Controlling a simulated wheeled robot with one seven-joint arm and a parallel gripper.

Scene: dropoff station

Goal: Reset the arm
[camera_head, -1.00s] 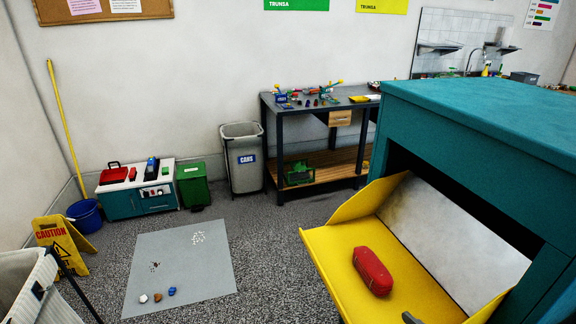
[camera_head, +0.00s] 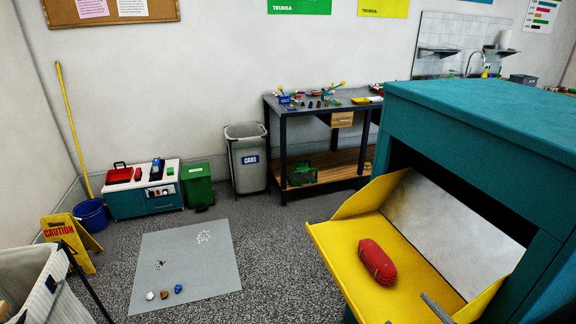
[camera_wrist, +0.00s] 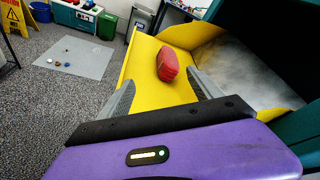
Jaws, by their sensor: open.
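My gripper (camera_wrist: 160,95) shows in the wrist view with its two grey fingers spread apart, open and empty. A red pouch-like object (camera_wrist: 168,64) lies on the yellow chute tray (camera_wrist: 142,66) beyond the fingertips, apart from them. In the head view the red object (camera_head: 377,262) rests on the yellow tray (camera_head: 345,240) of the teal drop-off box (camera_head: 470,135). Only a grey finger tip (camera_head: 437,308) of my gripper shows at the lower edge there; the rest of my arm is out of view.
A grey mat (camera_head: 190,265) with small items lies on the floor. A white bin (camera_head: 35,285) and a yellow caution sign (camera_head: 70,240) stand at left. A cans bin (camera_head: 246,165), green bin (camera_head: 197,187) and workbench (camera_head: 322,105) line the wall. Carpet between is open.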

